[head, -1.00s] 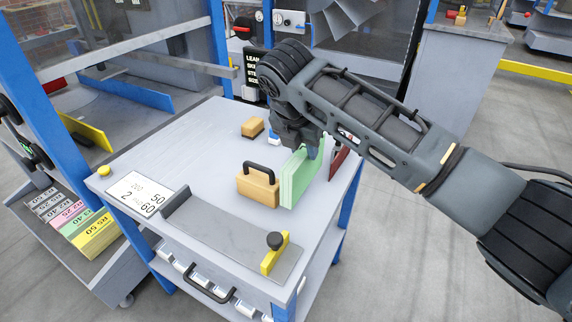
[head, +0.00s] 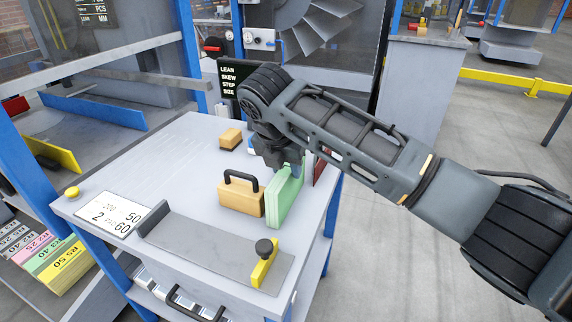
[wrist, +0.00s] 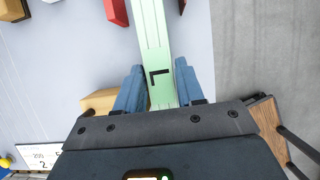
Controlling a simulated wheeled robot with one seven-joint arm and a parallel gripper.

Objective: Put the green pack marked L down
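The green pack (head: 284,203) is a pale green slab standing on edge above the tabletop (head: 165,165), beside a wooden block with a black handle (head: 243,195). In the wrist view the pack (wrist: 152,35) runs up between my two blue fingers, with its black L mark facing the camera. My gripper (wrist: 157,88) has one finger against each side of the pack; in the head view my gripper (head: 285,164) is at its top edge. The pack's lower edge is at or very near the tabletop; I cannot tell whether it touches.
A dark red piece (head: 320,170) stands just behind the pack. A small wooden block (head: 230,138) lies farther back. A grey plate with a yellow stop (head: 263,268) lies in front, and a white number card (head: 110,217) at the left. The table's left middle is clear.

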